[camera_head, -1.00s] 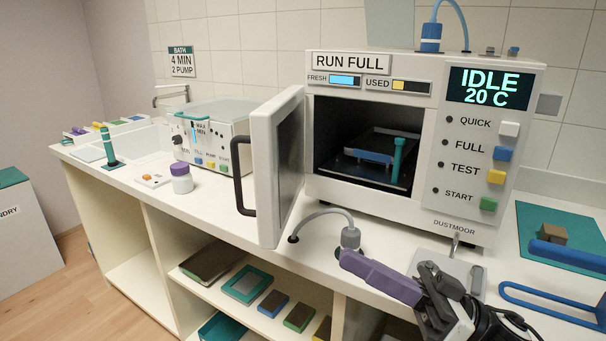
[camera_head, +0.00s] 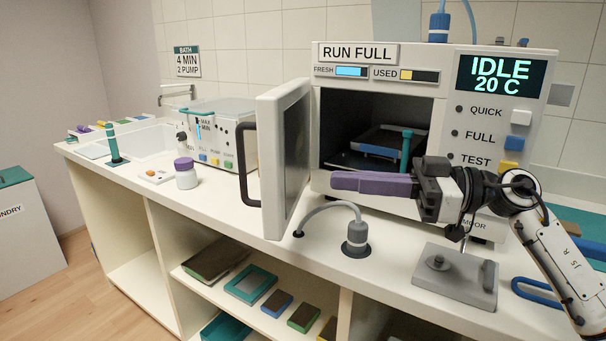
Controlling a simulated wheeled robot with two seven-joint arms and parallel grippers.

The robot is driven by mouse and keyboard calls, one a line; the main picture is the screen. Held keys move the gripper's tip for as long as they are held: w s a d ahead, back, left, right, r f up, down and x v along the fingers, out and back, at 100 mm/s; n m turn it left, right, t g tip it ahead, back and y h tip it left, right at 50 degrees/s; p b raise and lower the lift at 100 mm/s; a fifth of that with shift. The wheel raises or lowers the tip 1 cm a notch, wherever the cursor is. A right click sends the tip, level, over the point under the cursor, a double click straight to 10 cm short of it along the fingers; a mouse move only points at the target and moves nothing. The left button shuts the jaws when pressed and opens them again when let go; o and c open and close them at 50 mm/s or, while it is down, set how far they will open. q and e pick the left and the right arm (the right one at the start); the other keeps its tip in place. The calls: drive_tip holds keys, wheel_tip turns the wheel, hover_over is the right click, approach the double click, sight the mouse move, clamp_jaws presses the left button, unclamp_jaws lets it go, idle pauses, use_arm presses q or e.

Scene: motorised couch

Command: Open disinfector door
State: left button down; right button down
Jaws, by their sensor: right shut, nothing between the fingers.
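The disinfector (camera_head: 345,83) stands on the counter with its display reading IDLE 20 C. Its door (camera_head: 284,160) stands open, swung out to the left. The door's dark handle (camera_head: 247,165) is on the door's outer, left side. Inside the dark chamber are a grey tray with a blue bar (camera_head: 375,148) and a teal upright post (camera_head: 406,150). My right gripper (camera_head: 335,182) has purple fingers, is shut and empty. It appears in front of the chamber's lower edge, to the right of the door and apart from the handle. My left gripper is not in view.
A grey hose fitting (camera_head: 355,240) rises from the counter below the gripper, and a grey plate (camera_head: 456,276) lies to its right. A bath unit (camera_head: 215,135) and purple-capped jar (camera_head: 186,174) are left of the door. Shelves below hold several flat items.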

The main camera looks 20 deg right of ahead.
sight(282, 176)
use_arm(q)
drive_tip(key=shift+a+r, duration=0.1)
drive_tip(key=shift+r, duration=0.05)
use_arm(e)
drive_tip(key=x, duration=0.7)
drive_tip(key=shift+w+a, duration=0.15)
drive_tip(key=shift+a, duration=0.15)
